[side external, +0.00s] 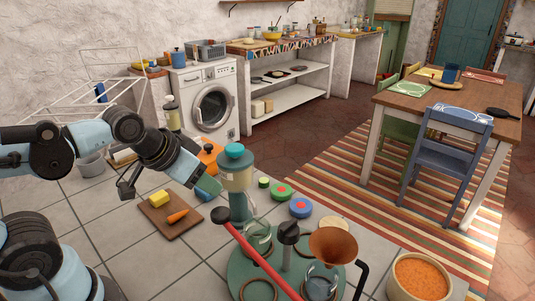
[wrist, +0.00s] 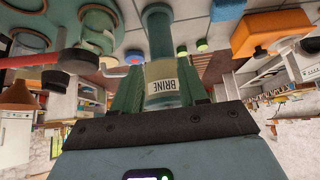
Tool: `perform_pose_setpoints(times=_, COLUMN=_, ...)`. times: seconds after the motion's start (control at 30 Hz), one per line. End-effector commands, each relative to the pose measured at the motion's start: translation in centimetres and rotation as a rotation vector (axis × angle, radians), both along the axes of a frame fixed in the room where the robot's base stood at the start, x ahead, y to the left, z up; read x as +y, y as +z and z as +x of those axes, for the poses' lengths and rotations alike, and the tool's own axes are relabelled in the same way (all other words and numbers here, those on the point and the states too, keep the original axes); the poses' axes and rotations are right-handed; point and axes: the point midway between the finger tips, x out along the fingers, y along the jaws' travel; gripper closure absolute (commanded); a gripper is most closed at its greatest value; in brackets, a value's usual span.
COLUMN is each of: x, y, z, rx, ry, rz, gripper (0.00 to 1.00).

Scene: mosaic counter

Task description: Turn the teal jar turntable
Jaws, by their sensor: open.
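The teal turntable (side external: 237,272) lies on the tiled counter at the bottom centre of the side view, with ring-shaped holders on it. A tall jar (side external: 236,178) with a teal lid stands at its far side; in the wrist view its label (wrist: 164,86) reads BRINE. My gripper (side external: 208,187) is open just left of this jar in the side view. In the wrist view the green fingers of my gripper (wrist: 162,88) show on either side of the jar. I cannot tell whether they touch it. A red bar (side external: 262,258) with a dark knob crosses over the turntable.
A copper funnel (side external: 333,246) stands at the turntable's right side. A bowl of orange food (side external: 420,278) is farther right. A cutting board (side external: 172,222) with cheese and a carrot lies left. Green and blue round tins (side external: 300,208) sit behind.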

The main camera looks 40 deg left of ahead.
Motion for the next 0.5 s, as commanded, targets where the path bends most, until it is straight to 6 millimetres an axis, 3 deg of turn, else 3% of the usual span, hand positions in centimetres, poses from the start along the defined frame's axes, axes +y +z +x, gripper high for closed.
perform_pose_setpoints(times=0.07, x=0.0, y=0.0, z=0.0, rx=0.0, ry=0.0, rz=0.0, gripper=0.57)
perform_pose_setpoints(times=0.23, x=0.0, y=0.6, z=0.0, rx=0.0, ry=0.0, rz=0.0, gripper=0.33)
perform_pose_setpoints(times=0.27, x=0.0, y=1.0, z=0.0, rx=0.0, ry=0.0, rz=0.0, gripper=0.32)
perform_pose_setpoints(times=0.37, x=0.0, y=2.9, z=0.0, rx=0.0, ry=0.0, rz=0.0, gripper=0.32)
perform_pose_setpoints(times=0.5, x=0.0, y=6.9, z=0.0, rx=0.0, ry=0.0, rz=0.0, gripper=0.32)
